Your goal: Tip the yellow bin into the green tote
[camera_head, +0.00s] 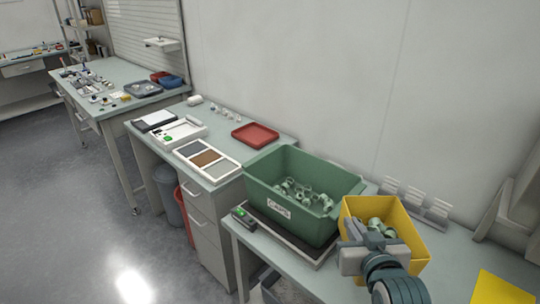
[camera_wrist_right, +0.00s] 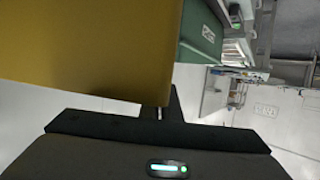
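The yellow bin (camera_head: 413,232) is at the right, beside the green tote, with several pale green fittings in it. Its wall fills the upper left of the right wrist view (camera_wrist_right: 85,50). My right gripper (camera_head: 362,248) is at the bin's near side and looks shut on its wall; its fingertips are mostly hidden. One dark finger shows against the bin in the wrist view. The bin looks about upright; whether its base touches the table is hidden. The green tote (camera_head: 272,205) stands upright and holds several similar fittings; it also shows in the wrist view (camera_wrist_right: 200,32). My left gripper is out of view.
The tote sits on a dark platform (camera_head: 285,236) with a small green-lit display (camera_head: 242,214). White racks (camera_head: 415,202) stand behind the bin. A flat yellow patch (camera_head: 500,288) lies at the bench's right. A red tray (camera_head: 255,134) and a sectioned tray (camera_head: 206,160) lie on the bench further left.

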